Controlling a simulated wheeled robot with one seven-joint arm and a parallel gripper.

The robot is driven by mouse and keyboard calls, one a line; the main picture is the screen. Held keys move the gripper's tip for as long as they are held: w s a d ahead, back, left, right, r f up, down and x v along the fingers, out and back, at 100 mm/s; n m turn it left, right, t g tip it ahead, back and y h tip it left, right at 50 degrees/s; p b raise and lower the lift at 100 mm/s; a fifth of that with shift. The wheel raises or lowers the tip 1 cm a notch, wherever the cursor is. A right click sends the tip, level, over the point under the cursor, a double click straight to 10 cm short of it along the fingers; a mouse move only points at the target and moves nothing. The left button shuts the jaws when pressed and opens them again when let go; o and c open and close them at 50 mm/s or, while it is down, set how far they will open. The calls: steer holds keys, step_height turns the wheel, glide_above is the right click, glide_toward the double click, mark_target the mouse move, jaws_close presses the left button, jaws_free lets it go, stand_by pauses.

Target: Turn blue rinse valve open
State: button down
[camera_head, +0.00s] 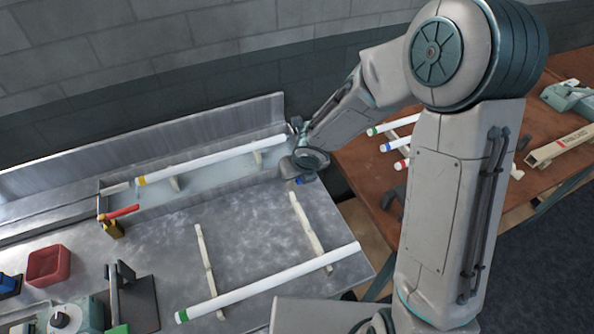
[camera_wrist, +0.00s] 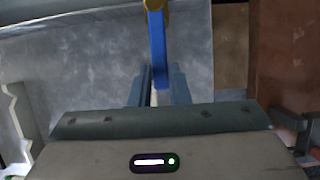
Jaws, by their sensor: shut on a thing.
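The blue rinse valve's lever (camera_wrist: 157,45) runs down from the top centre of the wrist view, below a yellow-brown valve body (camera_wrist: 153,5). My gripper (camera_wrist: 158,88) is shut on the lever's lower end, one finger on each side. In the head view my gripper (camera_head: 302,172) is at the right end of the metal trough, with only a small blue piece of the lever (camera_head: 300,181) showing below it. The rest of the valve is hidden there behind my gripper.
A red-handled valve (camera_head: 122,212) stands at the trough's left end. A white tube with a yellow band (camera_head: 212,160) lies along the trough. A green-banded tube (camera_head: 270,283) lies across two rails on the steel bench. A brown table (camera_head: 350,160) with more tubes stands right.

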steer(key=shift+w+r, duration=0.1)
steer(key=c, duration=1.4)
jaws_free()
steer(key=shift+o, duration=0.2)
steer(key=p+v, duration=0.2)
steer(key=v, duration=1.1)
steer(key=shift+r, duration=0.3)
